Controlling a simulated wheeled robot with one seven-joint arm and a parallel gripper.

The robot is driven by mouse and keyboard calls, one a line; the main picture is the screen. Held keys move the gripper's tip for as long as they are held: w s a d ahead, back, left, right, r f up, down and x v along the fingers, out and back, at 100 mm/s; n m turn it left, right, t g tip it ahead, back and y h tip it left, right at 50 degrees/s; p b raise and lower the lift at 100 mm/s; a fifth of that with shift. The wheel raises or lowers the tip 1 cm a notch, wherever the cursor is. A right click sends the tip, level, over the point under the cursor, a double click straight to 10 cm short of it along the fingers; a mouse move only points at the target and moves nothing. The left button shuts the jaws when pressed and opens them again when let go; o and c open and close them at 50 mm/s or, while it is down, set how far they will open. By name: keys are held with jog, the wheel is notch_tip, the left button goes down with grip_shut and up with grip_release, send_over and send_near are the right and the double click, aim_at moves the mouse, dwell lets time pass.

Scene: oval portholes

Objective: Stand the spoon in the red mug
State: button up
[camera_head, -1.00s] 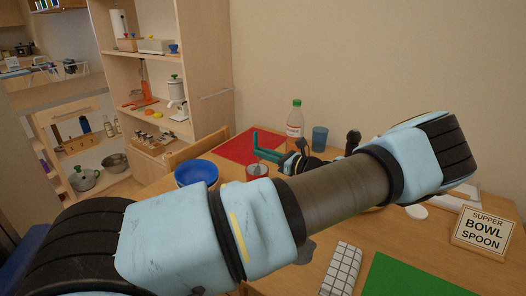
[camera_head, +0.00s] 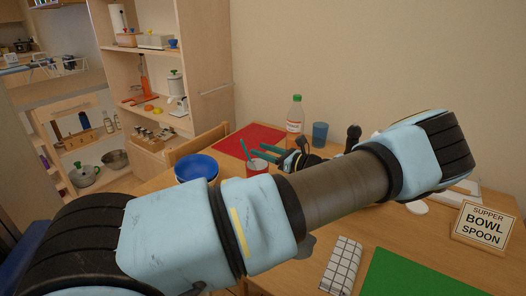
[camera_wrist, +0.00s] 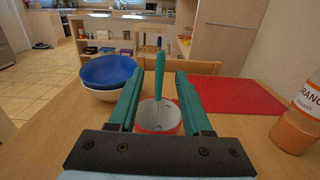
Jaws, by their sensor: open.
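The red mug (camera_head: 257,167) stands upright on the table; in the wrist view its red rim and pale inside (camera_wrist: 150,122) show between my fingers. The spoon (camera_head: 245,149) stands in the mug, teal handle up and leaning left in the head view. In the wrist view its handle (camera_wrist: 159,75) rises above the mug and its grey lower part goes down inside; the bowl end is not clear. My gripper (camera_wrist: 159,80) is open, with one teal finger on each side of the spoon and a visible gap to the handle. It also shows in the head view (camera_head: 264,152).
Stacked blue and white bowls (camera_wrist: 108,75) stand left of the mug. A blue cup (camera_head: 320,134) stands beyond. A chair back (camera_head: 198,143) is at the table's far edge.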

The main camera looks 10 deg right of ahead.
jog(key=shift+s+d, duration=0.1)
jog(key=b+v, duration=0.3)
jog(key=v, duration=0.7)
jog(key=shift+s+d+b, duration=0.2)
jog(key=shift+d+b, duration=0.05)
jog(key=shift+b, duration=0.05)
jog(key=s+a+f+n+g+h, duration=0.1)
jog(key=a+f+n+g, duration=0.1)
jog(key=a+n+g, duration=0.6)
jog(key=s+a+f+n+g+h, duration=0.1)
jog(key=a+f+n+g+h, duration=0.2)
jog(key=a, duration=0.9)
jog(key=s+a+r+n+h, duration=0.8)
jog(key=s+a+r+n, duration=0.2)
jog(key=n, duration=0.5)
jog(key=shift+s+r+n+g, duration=0.3)
jog(key=shift+s+r, duration=0.05)
